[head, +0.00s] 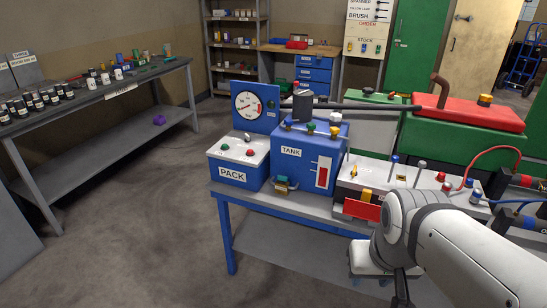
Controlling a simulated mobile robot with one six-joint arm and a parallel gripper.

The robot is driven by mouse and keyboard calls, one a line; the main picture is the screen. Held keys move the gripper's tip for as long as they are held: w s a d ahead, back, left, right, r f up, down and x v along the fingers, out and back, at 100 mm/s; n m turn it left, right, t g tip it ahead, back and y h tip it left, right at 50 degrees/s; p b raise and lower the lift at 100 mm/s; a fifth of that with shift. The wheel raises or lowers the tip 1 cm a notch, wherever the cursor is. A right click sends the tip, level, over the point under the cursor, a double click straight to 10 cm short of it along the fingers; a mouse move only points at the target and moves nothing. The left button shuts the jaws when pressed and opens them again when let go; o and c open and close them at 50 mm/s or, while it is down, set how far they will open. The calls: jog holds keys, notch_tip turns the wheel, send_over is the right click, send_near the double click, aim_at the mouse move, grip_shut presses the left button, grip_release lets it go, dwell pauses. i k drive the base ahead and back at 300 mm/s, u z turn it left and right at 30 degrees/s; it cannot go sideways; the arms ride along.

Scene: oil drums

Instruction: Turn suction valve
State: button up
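The blue tank (310,153), labelled TANK, stands on the blue-framed bench. A small teal and yellow fitting (282,184) sits low at its front left corner. It may be the suction valve, but I see no readable label for it. Small yellow and green fittings (322,130) sit on top of the tank. My white arm comes in from the lower right, in front of the bench. I cannot make out my gripper's fingers. Nothing of mine is seen touching the tank or its fittings.
A blue box labelled PACK (240,172) stands left of the tank, with a gauge panel (255,108) behind it. A white valve block (400,180) and red and blue hoses lie to the right. A long grey bench (100,95) stands left. Floor between is clear.

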aim_at(282, 179)
jog(key=z, duration=0.05)
jog(key=i, duration=1)
jog(key=u, duration=0.1)
